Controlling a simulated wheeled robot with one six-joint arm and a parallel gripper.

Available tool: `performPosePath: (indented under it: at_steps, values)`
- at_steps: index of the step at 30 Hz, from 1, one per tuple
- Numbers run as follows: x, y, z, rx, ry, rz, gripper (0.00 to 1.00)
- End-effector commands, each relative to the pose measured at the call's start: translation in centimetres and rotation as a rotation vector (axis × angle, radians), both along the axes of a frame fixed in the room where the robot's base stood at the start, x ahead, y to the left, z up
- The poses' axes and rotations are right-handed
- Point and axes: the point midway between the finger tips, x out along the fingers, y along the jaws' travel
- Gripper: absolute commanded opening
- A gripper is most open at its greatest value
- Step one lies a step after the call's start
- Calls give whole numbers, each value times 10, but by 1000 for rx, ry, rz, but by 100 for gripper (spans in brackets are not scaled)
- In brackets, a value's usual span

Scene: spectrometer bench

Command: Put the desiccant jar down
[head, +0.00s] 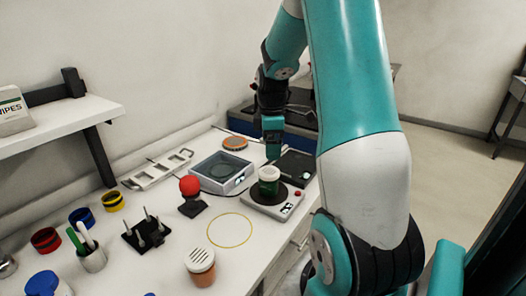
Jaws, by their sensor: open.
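My gripper (272,154) is open and points down, just above and behind a small green jar (268,187) with a pale top. The green jar stands upright on the dark round plate of a balance (287,207). The gripper appears empty, and whether its tips touch the jar cannot be told. A jar with a white perforated lid and orange-brown body (201,276), which looks like the desiccant jar, stands upright on the bench at the front, well apart from the gripper.
A thin yellow ring (230,246) marks clear bench. Nearby are a grey open box (207,182), a red-topped item (189,186), a pegged black stand (128,239), a pen cup (92,261) and coloured tape rolls (112,201). A shelf (60,131) overhangs at left.

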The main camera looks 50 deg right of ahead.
Motion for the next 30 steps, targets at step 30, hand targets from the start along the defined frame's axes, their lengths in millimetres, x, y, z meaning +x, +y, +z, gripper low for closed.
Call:
performPosePath:
  at_steps: [30]
  values:
    - [-150,387,86,365,27,-132,90]
